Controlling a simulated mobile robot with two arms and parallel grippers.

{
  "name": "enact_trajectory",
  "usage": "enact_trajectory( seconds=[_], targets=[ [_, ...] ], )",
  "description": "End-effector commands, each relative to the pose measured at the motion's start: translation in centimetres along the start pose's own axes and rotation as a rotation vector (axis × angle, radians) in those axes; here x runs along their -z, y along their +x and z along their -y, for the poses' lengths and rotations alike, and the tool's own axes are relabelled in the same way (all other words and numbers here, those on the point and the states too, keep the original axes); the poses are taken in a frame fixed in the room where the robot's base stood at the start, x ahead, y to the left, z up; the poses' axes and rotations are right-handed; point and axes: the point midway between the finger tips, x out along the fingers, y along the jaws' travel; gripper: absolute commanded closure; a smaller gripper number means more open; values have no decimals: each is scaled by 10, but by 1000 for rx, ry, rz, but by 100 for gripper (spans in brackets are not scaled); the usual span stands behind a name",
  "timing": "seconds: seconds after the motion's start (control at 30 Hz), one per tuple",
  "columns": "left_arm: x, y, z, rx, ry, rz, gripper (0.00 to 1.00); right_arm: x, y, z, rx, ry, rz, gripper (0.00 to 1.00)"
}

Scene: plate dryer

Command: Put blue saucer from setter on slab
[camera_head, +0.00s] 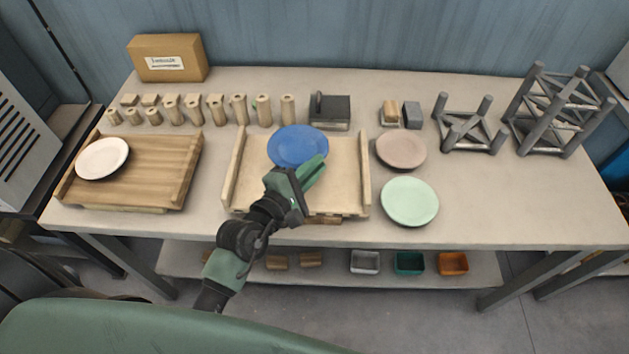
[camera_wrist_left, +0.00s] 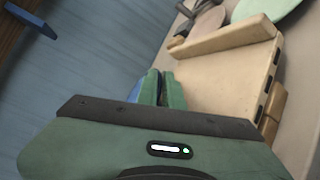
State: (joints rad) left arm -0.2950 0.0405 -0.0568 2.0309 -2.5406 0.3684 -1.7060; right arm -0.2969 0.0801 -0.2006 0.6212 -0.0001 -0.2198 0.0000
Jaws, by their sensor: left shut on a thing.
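The blue saucer (camera_head: 295,145) is over the back part of the pale wooden board with side rails (camera_head: 340,175) in the middle of the table. My left gripper (camera_head: 318,163) is shut on the saucer's front right edge. In the left wrist view the green fingers (camera_wrist_left: 160,88) are together, and only a sliver of the blue saucer (camera_wrist_left: 134,92) shows; the rest is hidden. I cannot tell how high the saucer is above the board. A browner railed board (camera_head: 150,160) stands at the left with a white saucer (camera_head: 102,158) on it. My right gripper is not in view.
A pink plate (camera_head: 401,150) and a mint plate (camera_head: 409,202) lie right of the pale board. Wooden posts (camera_head: 215,108), a dark block (camera_head: 331,110) and grey metal frames (camera_head: 560,112) stand behind and right. The table's right front is clear.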

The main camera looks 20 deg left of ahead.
Motion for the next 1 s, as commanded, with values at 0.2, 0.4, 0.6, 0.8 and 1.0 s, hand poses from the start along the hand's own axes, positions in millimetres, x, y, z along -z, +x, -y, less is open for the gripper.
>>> enact_trajectory(
  seconds=[0.2,0.4,0.6,0.8,1.0],
  targets=[
    [9,3,19,0,1,1,100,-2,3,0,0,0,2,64],
    [21,8,43,-1,2,2,100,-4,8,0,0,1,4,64],
    [22,8,46,-4,0,1,100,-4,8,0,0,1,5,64],
    [23,8,48,-3,0,1,100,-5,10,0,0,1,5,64],
    [23,8,48,-1,-1,1,70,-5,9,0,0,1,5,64]
  ],
)
